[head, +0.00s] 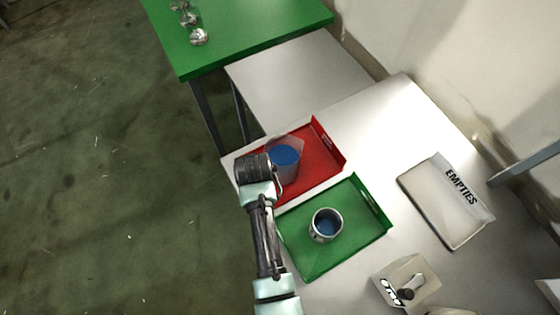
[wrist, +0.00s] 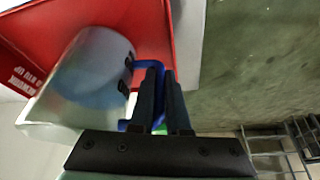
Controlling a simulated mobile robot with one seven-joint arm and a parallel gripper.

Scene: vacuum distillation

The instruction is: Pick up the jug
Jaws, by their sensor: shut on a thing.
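The jug (head: 287,164) is a see-through vessel with blue contents, over the red tray (head: 322,166) in the head view. In the wrist view the jug (wrist: 88,85) fills the left side, and its blue handle (wrist: 140,64) runs to my fingers. My gripper (wrist: 160,75) is shut on this handle, with one dark finger on each side. In the head view my gripper (head: 268,168) is at the jug's left side, and my wrist covers part of it. I cannot tell whether the jug's base touches the tray.
A green tray (head: 300,262) next to the red one holds a metal cup (head: 326,225) with blue contents. A bin marked EMPTIES (head: 437,205) and a small beige device (head: 408,284) are to the right. A green table (head: 240,38) with glassware stands at the back. Bare bench lies behind the red tray.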

